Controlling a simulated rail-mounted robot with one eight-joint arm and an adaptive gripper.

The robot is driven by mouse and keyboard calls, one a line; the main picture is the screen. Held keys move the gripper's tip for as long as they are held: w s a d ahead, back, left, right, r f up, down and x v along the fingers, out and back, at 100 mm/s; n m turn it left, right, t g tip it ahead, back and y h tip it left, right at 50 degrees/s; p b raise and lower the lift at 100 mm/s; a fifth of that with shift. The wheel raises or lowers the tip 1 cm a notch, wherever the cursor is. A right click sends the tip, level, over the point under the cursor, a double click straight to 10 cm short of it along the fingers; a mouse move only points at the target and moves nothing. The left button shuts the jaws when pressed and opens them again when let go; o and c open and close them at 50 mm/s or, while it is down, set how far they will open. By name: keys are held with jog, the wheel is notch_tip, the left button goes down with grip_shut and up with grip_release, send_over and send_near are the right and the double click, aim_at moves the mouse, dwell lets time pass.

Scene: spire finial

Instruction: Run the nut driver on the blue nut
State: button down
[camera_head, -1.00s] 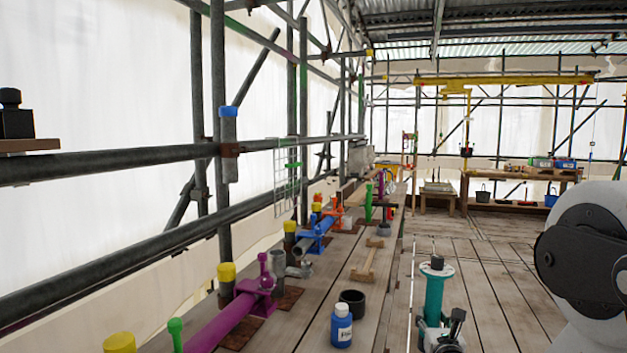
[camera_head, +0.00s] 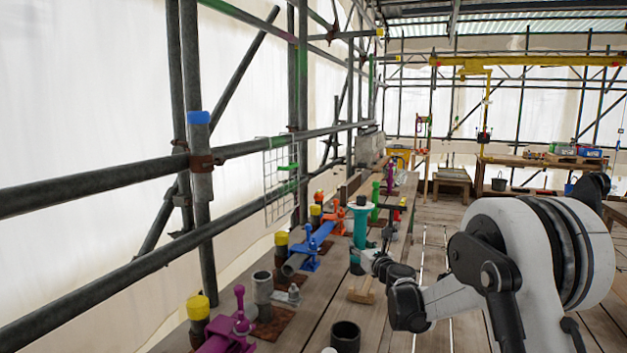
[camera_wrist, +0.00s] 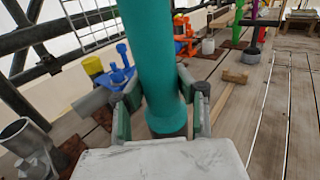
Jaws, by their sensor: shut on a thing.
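The wrist view shows the teal shaft (camera_wrist: 152,65) between both fingers (camera_wrist: 160,110). The blue clamp (camera_head: 312,247) with an upright blue knob lies left of the driver, on a grey tube; it also shows in the wrist view (camera_wrist: 120,75), left of the shaft and apart from it. I cannot make out a separate blue nut. The driver's lower tip is partly hidden by my gripper.
A magenta clamp (camera_head: 238,325), an orange clamp (camera_head: 336,216) and a green clamp (camera_head: 375,203) line the bench. A wooden block (camera_head: 362,289) and a black ring (camera_head: 345,336) lie near the driver. Scaffold rails (camera_head: 90,187) run along the left.

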jog(key=w+a+r+n+g+y+p, duration=0.2)
jog(key=w+a+r+y+p, duration=0.15)
jog(key=w+a+r, duration=0.35)
notch_tip(320, 180, up, 8)
jog(key=n+g+y+p, duration=0.2)
jog(key=n+y+p, duration=0.1)
jog(key=p, duration=0.1)
send_over(314, 245)
jog(key=w, duration=0.2)
jog(key=shift+s+a+r, duration=0.1)
jog(key=shift+s+a, duration=0.05)
jog(key=shift+s, duration=0.05)
jog(key=shift+f+b, duration=3.85)
jog(key=shift+f, duration=1.9)
jog(key=shift+s+f, duration=0.1)
jog(key=shift+f, duration=0.1)
jog(key=shift+r, duration=0.1)
